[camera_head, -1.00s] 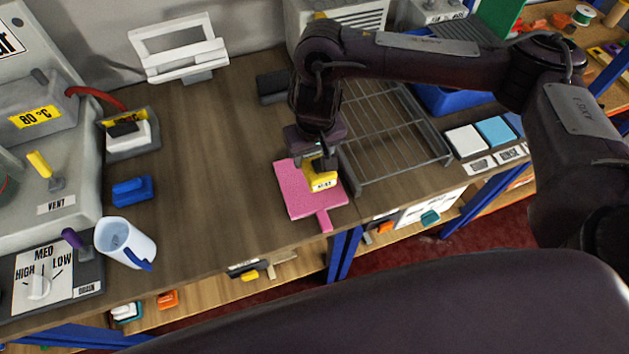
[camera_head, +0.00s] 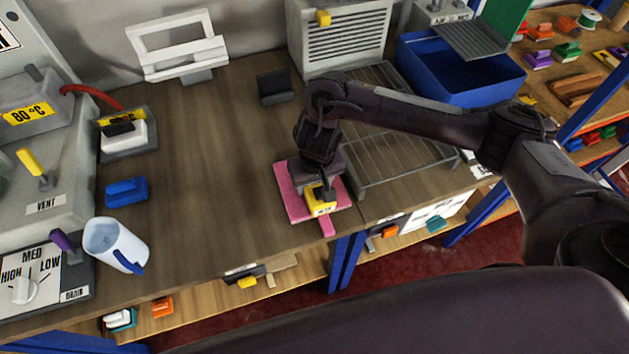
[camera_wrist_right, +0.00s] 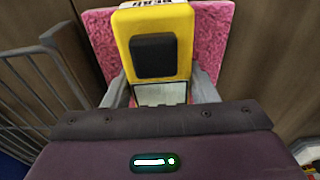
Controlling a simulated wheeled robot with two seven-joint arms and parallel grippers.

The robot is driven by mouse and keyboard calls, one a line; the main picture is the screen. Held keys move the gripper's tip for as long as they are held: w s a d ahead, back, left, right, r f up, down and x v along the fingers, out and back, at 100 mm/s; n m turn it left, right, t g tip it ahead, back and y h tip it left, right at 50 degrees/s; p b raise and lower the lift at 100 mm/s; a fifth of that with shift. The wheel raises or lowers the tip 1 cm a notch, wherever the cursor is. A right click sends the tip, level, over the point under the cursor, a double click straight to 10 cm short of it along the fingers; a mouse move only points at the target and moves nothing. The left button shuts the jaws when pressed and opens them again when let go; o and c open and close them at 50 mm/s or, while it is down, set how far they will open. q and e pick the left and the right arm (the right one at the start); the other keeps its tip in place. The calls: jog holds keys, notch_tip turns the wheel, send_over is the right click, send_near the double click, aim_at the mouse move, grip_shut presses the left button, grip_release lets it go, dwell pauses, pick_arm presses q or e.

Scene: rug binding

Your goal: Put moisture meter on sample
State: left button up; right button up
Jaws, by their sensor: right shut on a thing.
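The moisture meter (camera_head: 319,206) is a yellow block with a dark pad, seen from above in the right wrist view (camera_wrist_right: 182,22). The sample is a pink, carpet-like square (camera_head: 293,206) with a small tab, lying on the bench; it also shows in the right wrist view (camera_wrist_right: 213,40). My right gripper (camera_head: 322,190) is shut on the meter and holds it over the sample's front right part. The gripper and meter hide much of the sample. I cannot tell whether the meter touches it. My left gripper is not in view.
A wire rack (camera_head: 400,155) stands just right of the sample. A blue bin (camera_head: 465,85) is behind the rack.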

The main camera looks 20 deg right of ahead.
aim_at(316, 185)
jog(key=shift+f, duration=0.1)
jog(key=o, duration=1.1)
notch_tip(316, 185, up, 12)
jog(key=s+p, duration=0.1)
jog(key=p, duration=0.3)
jog(key=shift+s, duration=0.3)
